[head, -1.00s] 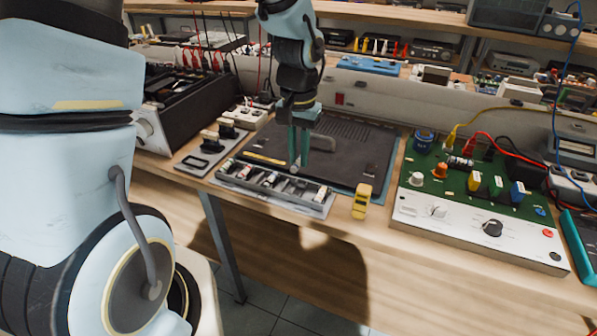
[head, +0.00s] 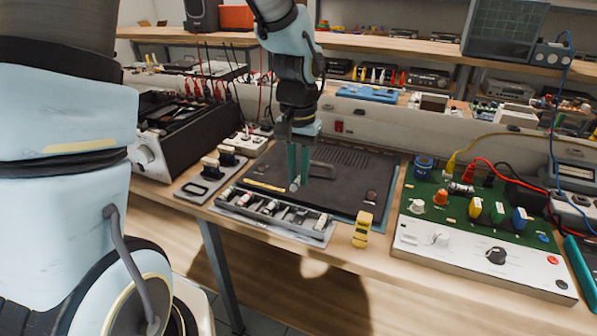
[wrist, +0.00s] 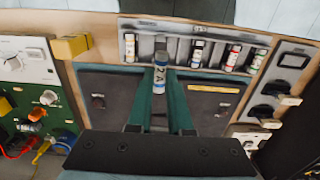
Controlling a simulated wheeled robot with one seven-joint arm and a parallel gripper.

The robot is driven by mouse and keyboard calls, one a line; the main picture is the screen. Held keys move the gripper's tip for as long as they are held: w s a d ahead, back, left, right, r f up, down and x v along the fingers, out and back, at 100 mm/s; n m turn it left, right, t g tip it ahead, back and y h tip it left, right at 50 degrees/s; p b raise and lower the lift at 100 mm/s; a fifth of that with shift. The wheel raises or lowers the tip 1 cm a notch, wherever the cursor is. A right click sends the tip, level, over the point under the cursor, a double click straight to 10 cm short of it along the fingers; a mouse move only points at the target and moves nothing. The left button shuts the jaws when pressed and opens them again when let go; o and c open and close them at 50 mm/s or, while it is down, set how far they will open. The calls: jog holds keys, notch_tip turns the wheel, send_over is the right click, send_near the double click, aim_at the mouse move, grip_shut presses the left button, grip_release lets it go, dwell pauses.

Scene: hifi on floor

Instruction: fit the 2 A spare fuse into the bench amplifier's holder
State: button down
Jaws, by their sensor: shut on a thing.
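My gripper (head: 299,165) is shut on a small cylindrical fuse (wrist: 160,75) marked "2 A" in the wrist view. It holds the fuse upright, with its lower end (head: 294,187) showing below the fingertips in the head view. The fuse is above the dark mat, near the back edge of the grey fuse tray (head: 231,207).
Several other fuses lie in the tray's slots. A yellow block (head: 362,229) stands between tray and amplifier. A grey plate with black parts (head: 204,182) and a black instrument (head: 180,125) are at left.

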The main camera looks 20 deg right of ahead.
aim_at(298, 178)
jog(key=shift+r, duration=0.1)
jog(key=shift+r+p, duration=3.2)
jog(key=shift+r, duration=0.5)
